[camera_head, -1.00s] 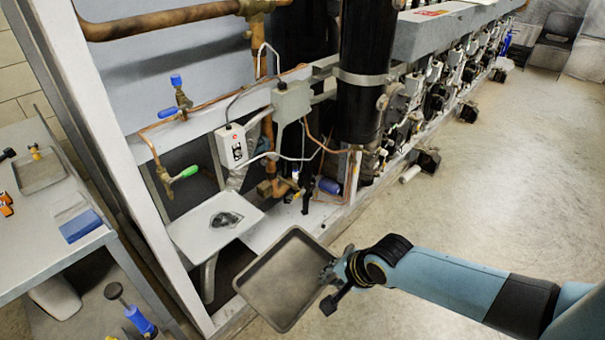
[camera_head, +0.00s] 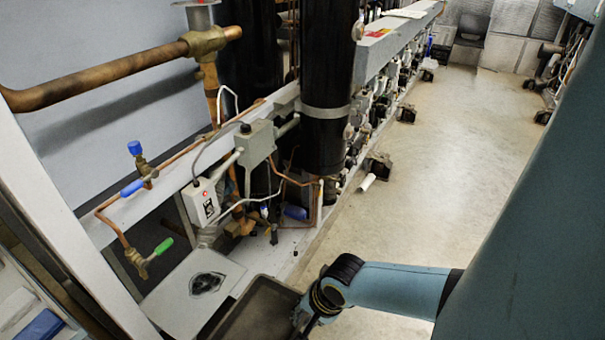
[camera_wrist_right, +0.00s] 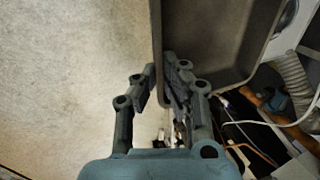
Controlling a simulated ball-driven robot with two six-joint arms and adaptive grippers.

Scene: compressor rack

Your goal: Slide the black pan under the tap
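The black pan (camera_head: 258,312) is a shallow, dark rectangular tray at the bottom of the head view, partly cut off by the frame edge. It lies just right of the pale plate beneath the tap, not directly below the tap. My right gripper (camera_head: 303,318) holds its right rim. In the right wrist view, the fingers (camera_wrist_right: 163,85) are on both sides of the wall of the pan (camera_wrist_right: 215,40). The tap (camera_head: 145,260), brass with a green handle, hangs from a copper pipe at the lower left. My left gripper is not in view.
A pale plate (camera_head: 192,290) with a dark patch lies between tap and pan. The rack's white upright (camera_head: 70,230) stands at the left. A white switch box (camera_head: 201,203) and pipes hang above. Open floor (camera_head: 430,190) lies right of the rack.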

